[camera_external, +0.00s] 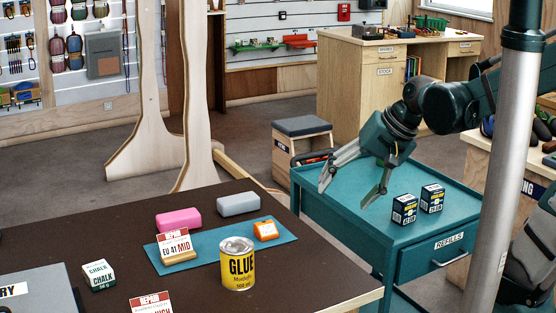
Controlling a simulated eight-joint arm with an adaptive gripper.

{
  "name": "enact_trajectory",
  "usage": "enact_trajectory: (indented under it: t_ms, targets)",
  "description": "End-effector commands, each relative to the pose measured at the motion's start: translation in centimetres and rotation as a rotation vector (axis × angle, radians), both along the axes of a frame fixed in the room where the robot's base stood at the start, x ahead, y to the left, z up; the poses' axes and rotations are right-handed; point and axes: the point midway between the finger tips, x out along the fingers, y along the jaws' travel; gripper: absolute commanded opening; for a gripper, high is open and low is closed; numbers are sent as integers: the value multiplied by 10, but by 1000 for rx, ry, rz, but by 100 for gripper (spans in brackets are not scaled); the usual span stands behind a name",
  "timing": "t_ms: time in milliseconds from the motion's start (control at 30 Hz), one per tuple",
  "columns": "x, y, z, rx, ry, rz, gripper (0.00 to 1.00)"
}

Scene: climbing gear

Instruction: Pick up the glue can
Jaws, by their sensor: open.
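The glue can (237,264) is a yellow can with a silver lid and black "GLUE" lettering. It stands upright near the front right part of the dark brown table, by the near edge of a blue mat (205,248). My gripper (347,188) is open and empty, with its fingers pointing down. In the picture it is above and to the right of the can, in front of the teal refills cart, and well apart from the can.
A chalk box (99,275) stands at left. The teal cart (440,258) holds two small dark boxes (404,209).

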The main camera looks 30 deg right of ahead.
Motion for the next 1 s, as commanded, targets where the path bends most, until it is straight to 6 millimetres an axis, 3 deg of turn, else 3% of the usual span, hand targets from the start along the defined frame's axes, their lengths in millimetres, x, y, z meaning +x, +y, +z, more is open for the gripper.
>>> enact_trajectory:
  t_ms: [1000]
  targets:
    - [58,108,-47,596,448,-316,65]
